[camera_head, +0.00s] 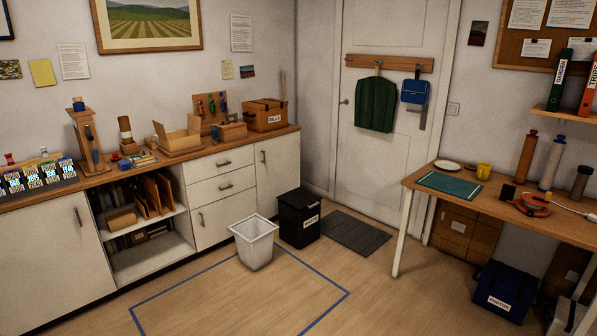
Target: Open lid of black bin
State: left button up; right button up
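The black bin (299,219) stands on the floor in front of the right end of the white cabinets. It is upright and has a white label on its front, too small to read for certain. Its black lid (298,198) lies on top and looks shut. A white open bin (254,243) stands just to its left and a little nearer. Neither of my grippers shows in the head view.
A dark mat (355,232) lies right of the black bin, before the white door (397,110). A wooden desk (410,180) stands at the right, with a dark blue box (503,292) under it. The floor inside the blue tape outline (190,285) is mostly clear.

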aim_at(300, 199)
jog(key=i+l, duration=0.1)
jog(key=i, duration=1.35)
jog(key=i+l, duration=0.15)
jog(key=i, duration=1.3)
jog(key=i+l+u, duration=0.2)
jog(key=i, duration=0.3)
jog(key=i+l+u, duration=0.2)
jog(key=i, duration=0.3)
jog(key=i+l+u, duration=0.2)
jog(key=i, duration=0.25)
